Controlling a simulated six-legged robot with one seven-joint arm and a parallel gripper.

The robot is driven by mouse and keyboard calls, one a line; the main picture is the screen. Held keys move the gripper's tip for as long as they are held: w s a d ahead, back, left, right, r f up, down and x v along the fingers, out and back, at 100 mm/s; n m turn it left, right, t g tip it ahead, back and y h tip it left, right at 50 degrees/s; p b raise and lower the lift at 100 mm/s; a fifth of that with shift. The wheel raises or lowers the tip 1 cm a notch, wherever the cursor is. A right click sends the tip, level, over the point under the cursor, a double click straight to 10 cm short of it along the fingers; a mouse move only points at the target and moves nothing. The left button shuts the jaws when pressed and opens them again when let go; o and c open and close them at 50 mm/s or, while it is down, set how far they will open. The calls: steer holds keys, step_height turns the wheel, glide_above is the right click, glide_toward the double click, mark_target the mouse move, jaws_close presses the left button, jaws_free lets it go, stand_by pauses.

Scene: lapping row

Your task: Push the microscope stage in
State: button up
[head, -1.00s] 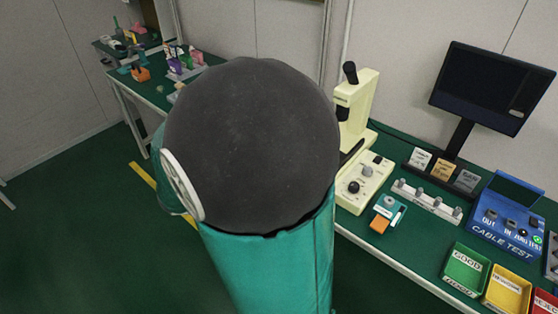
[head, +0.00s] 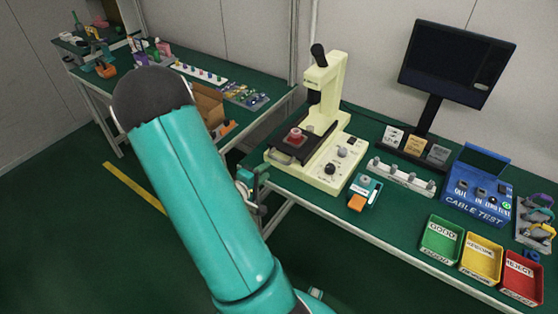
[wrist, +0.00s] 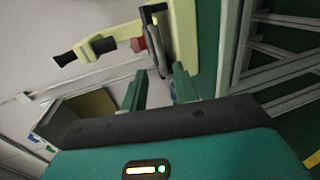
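The cream microscope (head: 325,85) stands on the green bench in the head view, and it shows sideways at the top of the wrist view (wrist: 184,35). The stage's dark end (wrist: 156,55) lies just beyond the fingertips. In the head view my arm hides most of my gripper, which is beside the bench edge, below the stage.
A teal device with an orange part (head: 362,192) and a grey knob rail (head: 402,178) stand right of the microscope. A blue cable tester (head: 477,187), a monitor (head: 457,62) and green, yellow and red bins are farther right. An open cardboard box (head: 208,104) is on the left bench.

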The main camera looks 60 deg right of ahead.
mark_target(278, 161)
steer(key=x, duration=0.9)
jaws_close()
